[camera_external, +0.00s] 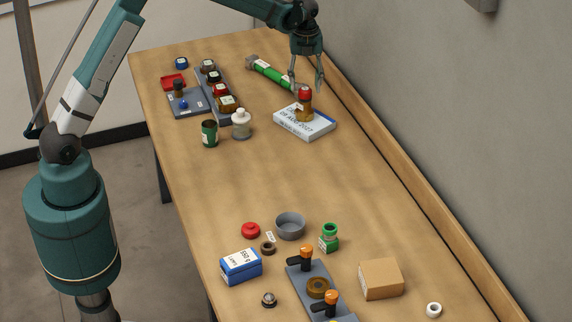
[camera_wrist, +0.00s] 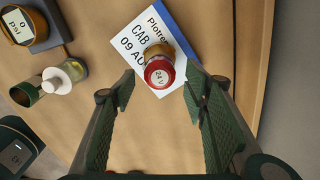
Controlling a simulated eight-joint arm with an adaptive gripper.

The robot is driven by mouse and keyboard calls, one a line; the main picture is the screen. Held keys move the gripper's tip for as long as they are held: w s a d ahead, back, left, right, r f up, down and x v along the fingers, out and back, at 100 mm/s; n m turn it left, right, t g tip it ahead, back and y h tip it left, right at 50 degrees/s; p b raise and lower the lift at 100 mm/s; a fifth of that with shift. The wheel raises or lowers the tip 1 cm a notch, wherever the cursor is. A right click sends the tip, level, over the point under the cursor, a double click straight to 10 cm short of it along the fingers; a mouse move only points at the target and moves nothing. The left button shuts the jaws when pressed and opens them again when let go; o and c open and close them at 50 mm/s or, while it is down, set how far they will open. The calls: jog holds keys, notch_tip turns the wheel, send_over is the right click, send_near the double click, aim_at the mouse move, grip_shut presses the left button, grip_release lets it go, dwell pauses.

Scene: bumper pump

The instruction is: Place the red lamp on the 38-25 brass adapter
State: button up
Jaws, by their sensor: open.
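The red lamp (camera_external: 305,93) stands upright on a white and blue box with printed text (camera_external: 290,124). Its red cap, marked 24 V, shows from above in the wrist view (camera_wrist: 159,73), with a brass-coloured body under it. My gripper (camera_external: 306,84) is open above the lamp. In the wrist view its fingers (camera_wrist: 160,84) are spread to the left and right of the red cap, with gaps on both sides. A brass ring (camera_external: 318,287) sits on a grey plate with orange-topped valves at the front. I cannot read a size on it, so I cannot tell whether it is the 38-25 adapter.
A green cylinder (camera_external: 271,74) lies just behind the box. A white bottle (camera_external: 241,124) and a dark green cup (camera_external: 209,133) stand to the left. A grey rack (camera_external: 218,98) holds several labelled parts. A wooden rail (camera_external: 385,165) runs along the right. The table's middle is clear.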

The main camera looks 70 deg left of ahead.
aim_at(305, 89)
notch_tip(305, 89, up, 9)
jog(key=shift+f, duration=0.15)
dwell(1.0)
jog(key=s+d+r+n+t, duration=0.2)
jog(key=s+d+r+n, duration=0.3)
jog(key=s+d+r, duration=0.5)
jog(key=s+d+r+n+t, duration=0.2)
jog(key=s+d+r+n, duration=0.45)
jog(key=s, duration=0.65)
jog(key=s+d+f+n+t, duration=0.1)
jog(key=s+d+n, duration=0.3)
jog(key=s, duration=0.8)
jog(key=s+d+f+n+t, duration=0.2)
jog(key=s+d+n, duration=0.3)
jog(key=s, duration=0.8)
jog(key=d+f, duration=0.1)
jog(key=d, duration=0.2)
jog(key=shift+s+d, duration=0.15)
